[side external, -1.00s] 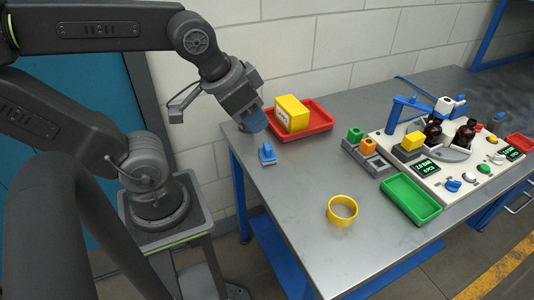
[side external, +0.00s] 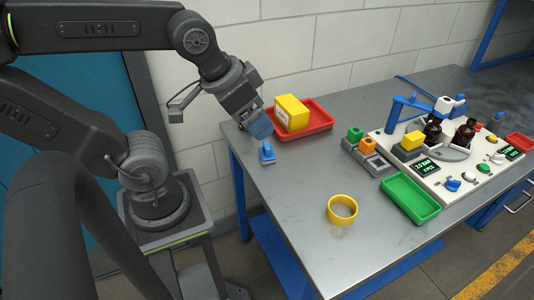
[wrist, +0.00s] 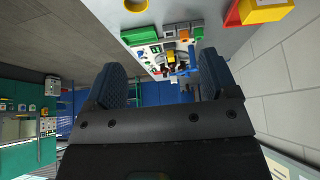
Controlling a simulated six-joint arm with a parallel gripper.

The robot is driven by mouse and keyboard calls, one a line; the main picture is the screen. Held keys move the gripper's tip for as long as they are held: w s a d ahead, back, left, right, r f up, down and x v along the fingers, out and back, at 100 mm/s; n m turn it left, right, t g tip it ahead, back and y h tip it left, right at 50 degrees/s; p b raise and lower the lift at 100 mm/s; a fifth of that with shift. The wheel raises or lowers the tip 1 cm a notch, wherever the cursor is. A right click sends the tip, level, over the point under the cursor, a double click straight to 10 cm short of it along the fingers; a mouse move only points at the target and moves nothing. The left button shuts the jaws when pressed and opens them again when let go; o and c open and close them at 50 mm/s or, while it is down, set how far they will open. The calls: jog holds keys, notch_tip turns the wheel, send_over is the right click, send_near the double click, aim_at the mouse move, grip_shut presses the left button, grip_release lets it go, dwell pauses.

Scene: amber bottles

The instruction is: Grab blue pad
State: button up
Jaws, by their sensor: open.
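The blue pad (side external: 267,153) is a small blue piece with an upright grip. It stands on the grey table near its left edge, in front of the red tray. I cannot make it out in the wrist view. My gripper (side external: 260,127) has blue fingers and hangs above and slightly left of the pad, apart from it. In the wrist view my gripper (wrist: 162,75) shows its two blue fingers spread wide with nothing between them.
A red tray (side external: 319,121) with a yellow box (side external: 292,113) stands just behind the pad. A yellow ring (side external: 342,209) and a green tray (side external: 411,199) lie to the right. A white station (side external: 455,178) holds amber bottles (side external: 464,133).

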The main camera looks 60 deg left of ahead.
jog(key=w+a+f+n+g+y, duration=0.2)
jog(key=w+a+f+n, duration=0.2)
jog(key=w+a+n, duration=0.15)
jog(key=n+g+y, duration=0.1)
jog(key=n+g, duration=0.2)
jog(key=n, duration=0.7)
send_near(267, 145)
jog(key=x, duration=0.6)
jog(key=shift+s+d+f, duration=0.2)
jog(key=shift+d, duration=0.15)
jog(key=shift+a+x, duration=0.15)
jog(key=shift+x, duration=1.4)
jog(key=shift+a+x, duration=0.15)
jog(key=shift+x, duration=1.45)
jog(key=shift+w+r, duration=0.1)
jog(key=shift+w, duration=0.1)
jog(key=shift+c, duration=0.2)
jog(key=c, duration=1)
jog(key=shift+r, duration=0.1)
